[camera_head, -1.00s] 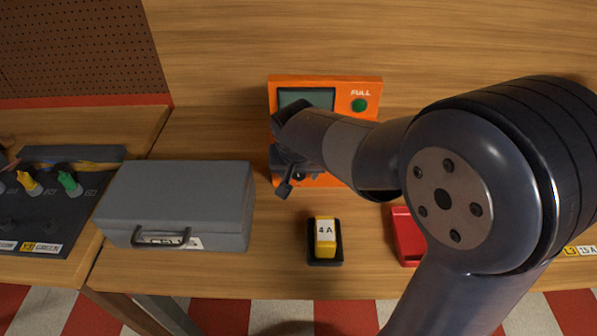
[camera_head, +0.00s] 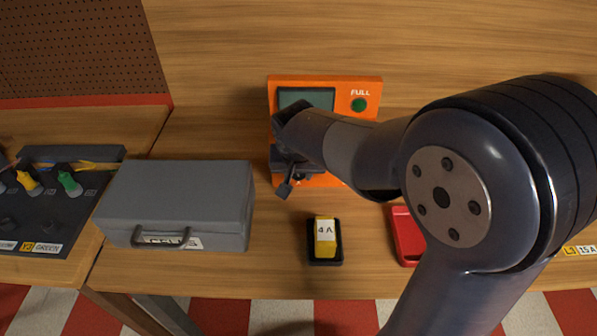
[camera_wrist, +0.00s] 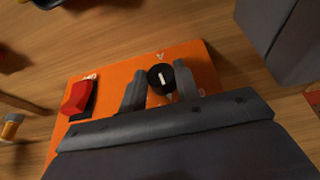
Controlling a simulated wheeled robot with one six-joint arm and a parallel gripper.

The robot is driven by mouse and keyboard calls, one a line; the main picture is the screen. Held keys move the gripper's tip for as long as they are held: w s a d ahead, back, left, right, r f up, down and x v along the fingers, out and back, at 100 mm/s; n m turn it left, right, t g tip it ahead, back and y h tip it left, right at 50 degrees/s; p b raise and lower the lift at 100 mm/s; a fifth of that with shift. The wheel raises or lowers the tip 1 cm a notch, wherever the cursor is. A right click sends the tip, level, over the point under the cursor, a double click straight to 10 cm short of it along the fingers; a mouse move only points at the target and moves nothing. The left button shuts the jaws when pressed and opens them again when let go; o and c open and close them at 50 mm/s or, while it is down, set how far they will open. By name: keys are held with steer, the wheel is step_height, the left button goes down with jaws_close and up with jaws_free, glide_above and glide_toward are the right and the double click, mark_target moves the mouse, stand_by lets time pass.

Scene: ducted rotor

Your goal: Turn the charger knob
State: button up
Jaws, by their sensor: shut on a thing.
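The orange charger (camera_head: 375,86) stands against the back wall, with a screen and a green round part marked FULL on its front. My arm hides its middle and lower right. The black round charger knob (camera_wrist: 161,77) with a white pointer line shows in the wrist view. My gripper (camera_wrist: 160,84) is shut on the knob, one finger on each side of it. In the head view my gripper (camera_head: 296,167) is at the charger's lower left, and the knob is hidden there.
A grey case (camera_head: 180,200) stands left of the charger. A yellow block marked 4 A (camera_head: 325,237) sits in a black holder in front. A red tray (camera_head: 407,235) is partly behind my arm. A red part (camera_wrist: 76,97) sticks out of the charger's face.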

steer(key=shift+d, duration=0.1)
steer(key=shift+d+f+y+b, duration=0.15)
steer(key=shift+y+b, duration=0.35)
steer(key=shift+y, duration=0.5)
steer(key=shift+d+f+m+y+b, duration=0.15)
steer(key=shift+m+y+b, duration=0.25)
steer(key=shift+y+b, duration=0.65)
steer(key=y+b, duration=0.1)
steer(key=b, duration=0.1)
steer(key=shift+t+b, duration=0.3)
steer(key=shift+b, duration=0.35)
steer(key=shift+y+b, duration=0.35)
steer(key=shift+y, duration=0.1)
steer(key=o, duration=1)
steer(key=shift+c, duration=0.2)
